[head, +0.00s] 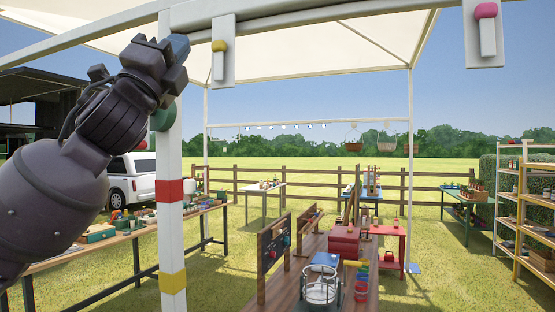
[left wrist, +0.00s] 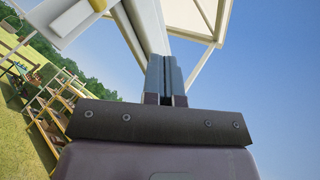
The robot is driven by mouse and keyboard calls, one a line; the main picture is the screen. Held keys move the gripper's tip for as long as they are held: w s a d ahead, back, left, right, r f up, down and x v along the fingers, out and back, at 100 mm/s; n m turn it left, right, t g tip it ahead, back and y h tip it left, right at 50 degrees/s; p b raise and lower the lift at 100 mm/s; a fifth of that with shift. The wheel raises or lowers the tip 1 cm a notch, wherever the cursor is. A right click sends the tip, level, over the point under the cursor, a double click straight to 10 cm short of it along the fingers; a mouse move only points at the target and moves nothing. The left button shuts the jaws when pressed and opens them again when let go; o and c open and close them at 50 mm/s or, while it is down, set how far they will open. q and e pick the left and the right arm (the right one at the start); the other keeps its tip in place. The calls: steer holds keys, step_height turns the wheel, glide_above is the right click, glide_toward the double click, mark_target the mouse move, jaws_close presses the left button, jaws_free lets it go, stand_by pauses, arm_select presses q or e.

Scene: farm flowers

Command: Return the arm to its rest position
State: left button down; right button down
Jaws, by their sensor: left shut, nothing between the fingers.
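My left gripper (head: 178,48) is raised high at the upper left of the head view, close to the white canopy frame (head: 300,14) and its white post (head: 170,150). In the left wrist view its two fingers (left wrist: 164,75) are together with nothing between them. They point up towards a white beam (left wrist: 66,12) of the canopy. I cannot tell from these views whether the fingers touch the beam. My right gripper is in neither view.
A wooden table (head: 300,270) with a wire basket (head: 320,285) stands ahead. A cluttered table (head: 100,248) is left, shelves (head: 525,200) right. Grass lies between.

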arm_select(q)
steer(key=w+a+f+n+g+y, duration=0.1)
steer(key=w+f+n+y, duration=0.4)
steer(key=f, duration=0.6)
steer(key=w+f+n+g, duration=0.1)
steer(key=w+f+n, duration=0.2)
steer(key=f+n, duration=0.6)
steer(key=a+f+n+g+y, duration=0.15)
steer(key=f+n, duration=0.25)
steer(key=f, duration=1)
steer(key=a+f+n+g+y, duration=0.1)
steer(key=a+f+n+y, duration=0.15)
steer(key=f, duration=1.25)
steer(key=s+a+f+n+g+y, duration=0.25)
steer(key=s+f, duration=0.35)
steer(key=f, duration=0.6)
steer(key=s+a+f+n+g+y, duration=0.15)
steer(key=s+f+n, duration=0.25)
steer(key=s+f, duration=0.5)
steer(key=s+a+f+n+g+y, duration=0.1)
steer(key=s+f+g, duration=0.1)
steer(key=s+f, duration=0.6)
steer(key=s+a+f+n+g+y, duration=0.1)
steer(key=s+f+g, duration=0.1)
steer(key=s+f, duration=0.6)
steer(key=shift+a+f+n, duration=0.25)
steer(key=shift+f+n, duration=0.05)
steer(key=shift+a, duration=0.1)
